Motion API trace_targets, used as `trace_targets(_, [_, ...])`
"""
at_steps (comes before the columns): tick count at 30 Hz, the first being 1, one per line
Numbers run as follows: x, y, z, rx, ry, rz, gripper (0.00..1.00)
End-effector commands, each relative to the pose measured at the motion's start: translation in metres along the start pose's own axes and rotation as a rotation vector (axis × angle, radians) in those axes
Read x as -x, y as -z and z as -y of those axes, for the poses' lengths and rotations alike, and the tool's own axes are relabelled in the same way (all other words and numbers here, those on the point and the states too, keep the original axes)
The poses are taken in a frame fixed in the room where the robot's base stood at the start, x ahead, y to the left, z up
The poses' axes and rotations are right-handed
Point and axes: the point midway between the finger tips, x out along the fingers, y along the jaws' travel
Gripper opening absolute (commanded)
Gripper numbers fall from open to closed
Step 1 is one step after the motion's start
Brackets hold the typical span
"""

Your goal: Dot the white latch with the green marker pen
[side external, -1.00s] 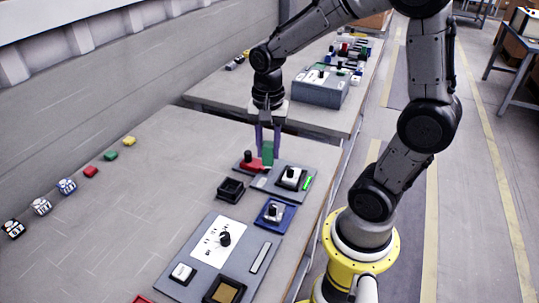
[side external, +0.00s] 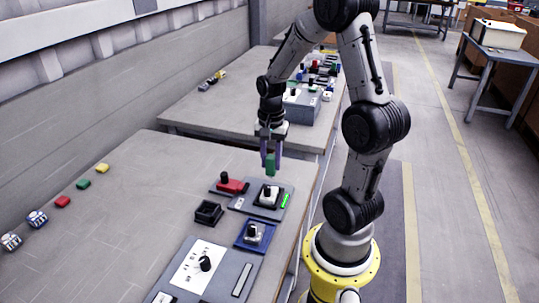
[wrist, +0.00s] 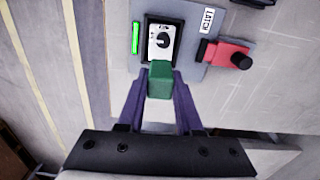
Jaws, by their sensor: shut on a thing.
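My gripper (side external: 271,160) is shut on a green block-shaped piece (side external: 270,165), taken to be the green marker pen; it also shows between the purple fingers in the wrist view (wrist: 160,80). The green piece hangs above the panel's far edge and overlaps the dark base's edge in the wrist view. I cannot tell the gap.
A red piece with a black knob (side external: 232,184) sits left of the white part, by a LATCH label (wrist: 208,20). A bright green strip (side external: 286,200) lies to its right. A black open box (side external: 208,213) and a blue-based switch (side external: 254,234) stand nearer.

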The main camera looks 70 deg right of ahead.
Motion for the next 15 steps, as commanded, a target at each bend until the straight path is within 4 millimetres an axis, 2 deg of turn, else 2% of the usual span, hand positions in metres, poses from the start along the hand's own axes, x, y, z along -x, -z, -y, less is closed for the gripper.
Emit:
trace_targets(9, [-0.028, -0.001, 0.000, 0.001, -0.001, 0.001, 0.00])
trace_targets(15, [-0.039, 0.000, 0.000, 0.001, 0.000, 0.000, 0.00])
